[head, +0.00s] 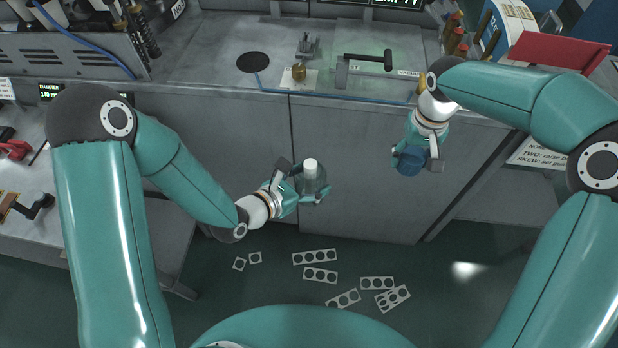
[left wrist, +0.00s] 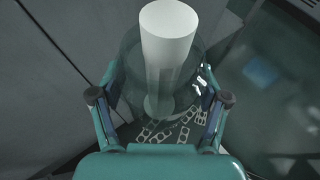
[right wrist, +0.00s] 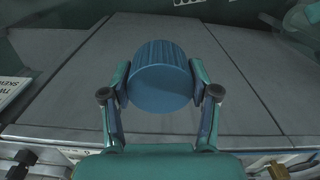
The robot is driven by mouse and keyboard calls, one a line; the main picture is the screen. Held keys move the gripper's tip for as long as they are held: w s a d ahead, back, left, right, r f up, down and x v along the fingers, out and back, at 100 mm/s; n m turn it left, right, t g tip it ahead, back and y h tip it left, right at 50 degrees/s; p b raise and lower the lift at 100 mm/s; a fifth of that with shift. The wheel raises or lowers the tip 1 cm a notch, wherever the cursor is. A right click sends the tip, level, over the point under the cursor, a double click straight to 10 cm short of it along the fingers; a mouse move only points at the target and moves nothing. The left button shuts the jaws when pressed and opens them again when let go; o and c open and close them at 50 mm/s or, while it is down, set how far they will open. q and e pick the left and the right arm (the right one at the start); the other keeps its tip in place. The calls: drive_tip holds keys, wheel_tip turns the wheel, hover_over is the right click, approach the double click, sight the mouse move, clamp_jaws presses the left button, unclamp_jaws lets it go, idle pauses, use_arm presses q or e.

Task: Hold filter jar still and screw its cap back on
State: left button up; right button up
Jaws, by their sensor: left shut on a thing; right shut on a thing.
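The clear filter jar (head: 322,183) with a white cylindrical filter (head: 310,166) standing up out of it is held in the air in front of the grey cabinet. My left gripper (head: 307,190) is shut around the jar's sides. In the left wrist view the jar (left wrist: 191,62) sits between the fingers (left wrist: 158,92), with the white filter (left wrist: 168,32) inside. My right gripper (head: 415,158) is shut on the ribbed blue cap (head: 410,161), up and to the right of the jar and apart from it. The cap (right wrist: 160,78) fills the right wrist view's finger gap (right wrist: 160,92).
The grey bench (head: 220,60) at the back carries a small fixture with a brass piece (head: 298,72), a black-handled tool (head: 368,58) and a blue hose (head: 340,95). A red plate (head: 556,50) lies at the back right. Punched metal strips (head: 315,257) lie on the floor.

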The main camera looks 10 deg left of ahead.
drive_tip(key=a+r+n, duration=0.3)
drive_tip(key=a+r, duration=0.2)
drive_tip(key=a, duration=0.7)
wheel_tip(320, 180, up, 3)
drive_tip(key=n, duration=0.2)
hover_over(310, 163)
drive_tip(key=shift+w+a, duration=0.1)
drive_tip(key=shift+f, duration=0.1)
drive_tip(key=shift+w+f, duration=0.1)
drive_tip(key=shift+f, duration=1.8)
drive_tip(key=shift+r, duration=0.1)
drive_tip(key=shift+f, duration=0.95)
